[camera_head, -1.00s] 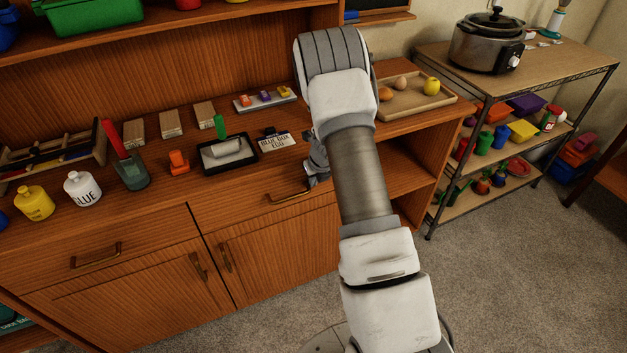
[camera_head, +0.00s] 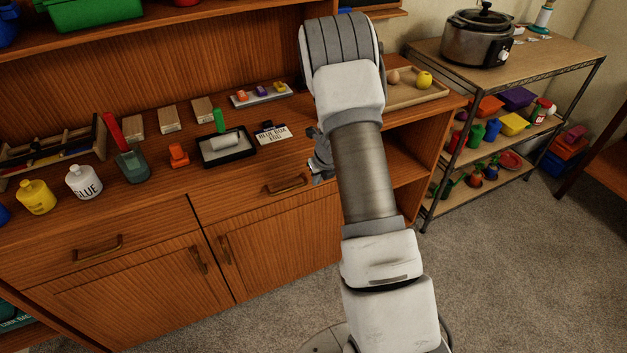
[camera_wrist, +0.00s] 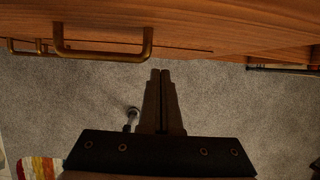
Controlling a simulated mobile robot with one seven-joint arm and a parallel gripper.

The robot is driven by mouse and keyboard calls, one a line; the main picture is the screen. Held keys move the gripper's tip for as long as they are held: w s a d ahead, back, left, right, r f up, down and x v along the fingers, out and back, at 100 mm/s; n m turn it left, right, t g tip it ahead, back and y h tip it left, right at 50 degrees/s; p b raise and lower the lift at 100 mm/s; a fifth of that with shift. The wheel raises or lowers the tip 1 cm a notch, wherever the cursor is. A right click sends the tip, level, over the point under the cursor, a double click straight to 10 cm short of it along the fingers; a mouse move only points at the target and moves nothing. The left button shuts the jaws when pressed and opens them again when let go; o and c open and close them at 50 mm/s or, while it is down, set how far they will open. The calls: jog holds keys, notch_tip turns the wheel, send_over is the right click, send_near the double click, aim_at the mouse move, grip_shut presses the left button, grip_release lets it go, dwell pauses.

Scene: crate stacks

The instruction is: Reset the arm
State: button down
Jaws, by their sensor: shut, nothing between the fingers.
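My gripper (camera_wrist: 160,75) shows in the wrist view with its two dark fingers together and nothing between them. It points past the cabinet front, with grey carpet behind the fingers. A brass drawer handle (camera_wrist: 102,55) lies to the left of the fingertips in that view, apart from them. In the head view my arm rises from the bottom and bends at the top. Part of the gripper end (camera_head: 321,158) shows left of the arm, near the cabinet's front edge and the right drawer handle (camera_head: 287,185). The fingertips are hard to make out there.
The cabinet top (camera_head: 75,225) holds a glue bottle (camera_head: 84,183), a yellow bottle (camera_head: 37,197), a black tray (camera_head: 227,158), wooden blocks and a wooden tray (camera_head: 427,98) with food. A wire shelf (camera_head: 436,218) with a slow cooker (camera_head: 476,40) stands right. Carpet lies open in front.

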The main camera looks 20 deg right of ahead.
jog(key=p+v, duration=0.1)
jog(key=v, duration=0.7)
jog(key=s+a+r+n+y+p, duration=0.1)
jog(key=s+a+r+n, duration=0.25)
jog(key=r+n, duration=0.35)
jog(key=s+a+r+n+y, duration=0.1)
jog(key=s+a+r+n, duration=0.2)
jog(key=a+r+n, duration=0.35)
jog(key=s+a+r+n+p, duration=0.1)
jog(key=s+a+r+n, duration=0.25)
jog(key=r, duration=0.55)
jog(key=s+a+r+n+h, duration=0.1)
jog(key=s+r+n, duration=0.3)
jog(key=s+n, duration=0.5)
jog(key=s+r+n+t+h, duration=0.1)
jog(key=s+r+n, duration=0.2)
jog(key=s+n, duration=0.6)
jog(key=shift+s+a+r+n, duration=0.3)
jog(key=shift+s+a+r, duration=0.05)
jog(key=shift+a+r, duration=0.05)
